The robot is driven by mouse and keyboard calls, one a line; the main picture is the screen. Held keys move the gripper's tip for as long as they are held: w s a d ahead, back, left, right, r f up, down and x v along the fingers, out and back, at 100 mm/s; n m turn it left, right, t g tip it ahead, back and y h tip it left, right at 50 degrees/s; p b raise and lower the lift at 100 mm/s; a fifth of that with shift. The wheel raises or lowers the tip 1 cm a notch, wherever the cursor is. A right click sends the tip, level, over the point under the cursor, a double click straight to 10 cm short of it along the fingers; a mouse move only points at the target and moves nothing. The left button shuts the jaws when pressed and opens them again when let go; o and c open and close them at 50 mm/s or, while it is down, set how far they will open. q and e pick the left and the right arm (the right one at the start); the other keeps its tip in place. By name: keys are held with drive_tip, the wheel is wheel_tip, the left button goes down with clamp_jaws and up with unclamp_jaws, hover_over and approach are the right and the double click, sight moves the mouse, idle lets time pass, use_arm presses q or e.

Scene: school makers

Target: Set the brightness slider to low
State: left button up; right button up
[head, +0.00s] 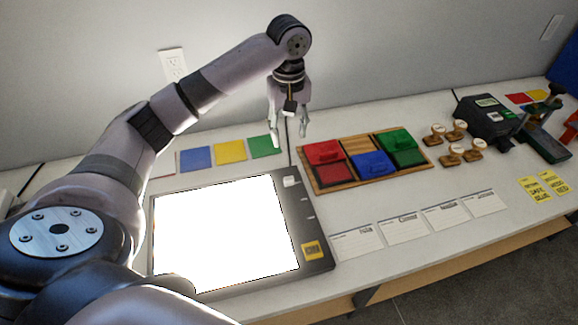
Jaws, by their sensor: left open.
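A light box (293,215) with a brightly glowing white panel lies on the table in the middle of the head view. On its dark right-hand strip, a small pale slider knob (291,181) sits at the far end. Small light marks run along the strip below it, too small to read. A yellow label (312,250) is at the strip's near end. My left gripper (289,138) points down with fingers apart and empty, appearing above and behind the knob, not touching it. My right gripper is out of view.
A wooden tray (345,184) with red, blue and green pads stands right of the light box. Labelled white cards (404,229) lie in front. Wooden stamps (455,148) and a black device (487,118) are further right. Coloured squares (231,151) lie behind the box.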

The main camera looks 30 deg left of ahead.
use_arm(q)
drive_tip(key=f, duration=0.1)
drive_tip(key=p, duration=0.1)
approach(289, 178)
wheel_tip(289, 178, down, 8)
drive_tip(key=shift+s+f, duration=0.1)
drive_tip(key=shift+f, duration=0.5)
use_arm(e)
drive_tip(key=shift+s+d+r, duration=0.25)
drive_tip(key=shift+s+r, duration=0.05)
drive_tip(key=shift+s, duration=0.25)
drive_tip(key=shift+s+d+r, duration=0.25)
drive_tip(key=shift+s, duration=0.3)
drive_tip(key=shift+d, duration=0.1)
use_arm(q)
drive_tip(key=shift+c, duration=0.4)
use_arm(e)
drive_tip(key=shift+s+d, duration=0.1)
